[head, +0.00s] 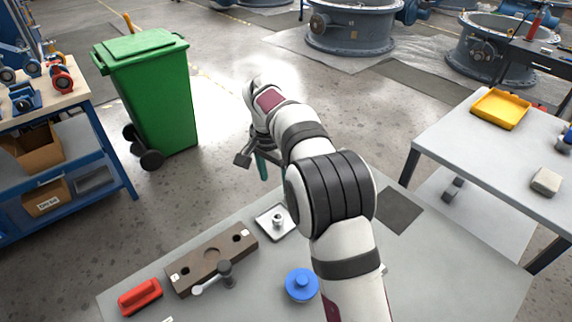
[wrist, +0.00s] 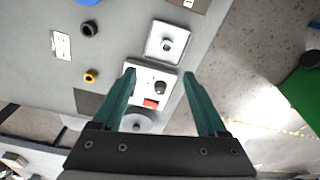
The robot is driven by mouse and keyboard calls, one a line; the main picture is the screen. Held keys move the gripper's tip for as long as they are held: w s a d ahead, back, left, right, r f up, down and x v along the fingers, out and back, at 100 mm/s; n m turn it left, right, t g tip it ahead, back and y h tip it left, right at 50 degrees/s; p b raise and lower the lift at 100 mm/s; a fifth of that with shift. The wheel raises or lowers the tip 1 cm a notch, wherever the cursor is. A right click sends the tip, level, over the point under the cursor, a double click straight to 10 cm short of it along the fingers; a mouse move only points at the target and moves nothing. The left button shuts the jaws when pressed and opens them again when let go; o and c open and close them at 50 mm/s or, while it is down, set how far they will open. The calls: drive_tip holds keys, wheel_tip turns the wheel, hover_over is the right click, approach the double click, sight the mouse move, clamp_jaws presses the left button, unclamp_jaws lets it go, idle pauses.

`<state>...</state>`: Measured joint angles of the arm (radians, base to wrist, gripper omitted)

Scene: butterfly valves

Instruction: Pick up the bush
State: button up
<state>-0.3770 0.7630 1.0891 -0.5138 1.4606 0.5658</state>
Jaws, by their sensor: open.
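A small metal bush (head: 278,220) stands in a square silver tray (head: 262,226) on the near bench. In the wrist view the bush (wrist: 167,44) and its tray (wrist: 151,52) lie beyond my fingertips. A black ring (wrist: 89,29) and a brass-coloured ring (wrist: 91,76) lie to the left there. My gripper (head: 252,163) hangs above the far edge of the bench in the head view, partly hidden by my arm. In the wrist view my gripper (wrist: 159,73) has its green fingers apart, with nothing held between them.
A white plate (wrist: 139,79) with a black knob and red piece shows between the fingers, with a grey disc (wrist: 137,123) nearer. A brown block (head: 213,258), a red part (head: 139,297) and a blue knob (head: 302,286) occupy the bench's near side. A green bin (head: 155,95) stands beyond.

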sight(277, 214)
drive_tip(key=w+f, duration=0.1)
drive_tip(key=f, duration=0.4)
drive_tip(key=w+f, duration=0.1)
drive_tip(key=f, duration=1.1)
drive_tip(key=shift+w+a, duration=0.1)
drive_tip(key=shift+w, duration=0.3)
clamp_jaws()
